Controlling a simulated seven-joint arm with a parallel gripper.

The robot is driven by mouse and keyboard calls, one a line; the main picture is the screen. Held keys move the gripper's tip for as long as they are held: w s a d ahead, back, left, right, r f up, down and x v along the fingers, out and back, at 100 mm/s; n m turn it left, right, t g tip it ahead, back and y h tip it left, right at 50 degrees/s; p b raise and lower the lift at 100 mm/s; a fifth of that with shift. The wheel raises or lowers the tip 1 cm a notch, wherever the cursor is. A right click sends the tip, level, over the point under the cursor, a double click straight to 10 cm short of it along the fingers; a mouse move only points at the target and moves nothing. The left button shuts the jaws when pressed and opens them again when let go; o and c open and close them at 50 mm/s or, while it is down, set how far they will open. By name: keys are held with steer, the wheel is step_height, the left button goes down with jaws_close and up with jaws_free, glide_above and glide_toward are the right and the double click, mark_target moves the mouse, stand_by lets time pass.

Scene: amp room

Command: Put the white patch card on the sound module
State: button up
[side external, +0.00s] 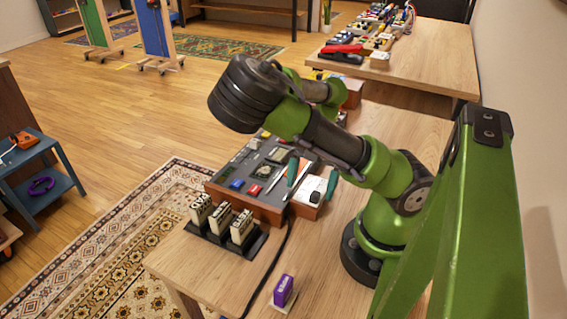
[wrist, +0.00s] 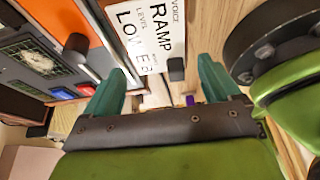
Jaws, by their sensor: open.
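A black rack (side external: 218,243) with several cream blocks stands in front of the module. A purple box (side external: 284,289) sits near the table's front. A dark cable (side external: 272,266) runs between them. Another table (side external: 440,62) behind holds gear. Bare wood (side external: 325,243) lies right of the cable.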

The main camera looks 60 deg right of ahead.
mark_target(317, 182)
steer(key=v, duration=1.1)
steer(key=a+f+n+y, duration=0.1)
steer(key=a+n, duration=0.1)
steer(key=n, duration=0.5)
steer(key=a+f+n+g+y, duration=0.1)
steer(key=f+n, duration=0.1)
steer(key=n, duration=0.4)
steer(key=a+f+n+y, duration=0.1)
steer(key=a+n, duration=0.1)
steer(key=n, duration=0.5)
steer(key=shift+s+a+f+n+g, duration=0.15)
steer(key=shift+s+a+n+g, duration=0.15)
steer(key=shift+g, duration=0.1)
steer(key=w+a+r+n+t+h, duration=0.2)
steer(key=a+r+n+t, duration=0.2)
steer(key=n, duration=1)
steer(key=w+a+r+n+t+h, duration=0.3)
steer(key=r+n, duration=0.5)
steer(key=n, duration=0.7)
steer(key=shift+w+a+r+t, duration=0.2)
steer(key=shift+a+t, duration=0.25)
steer(key=shift+t, duration=0.55)
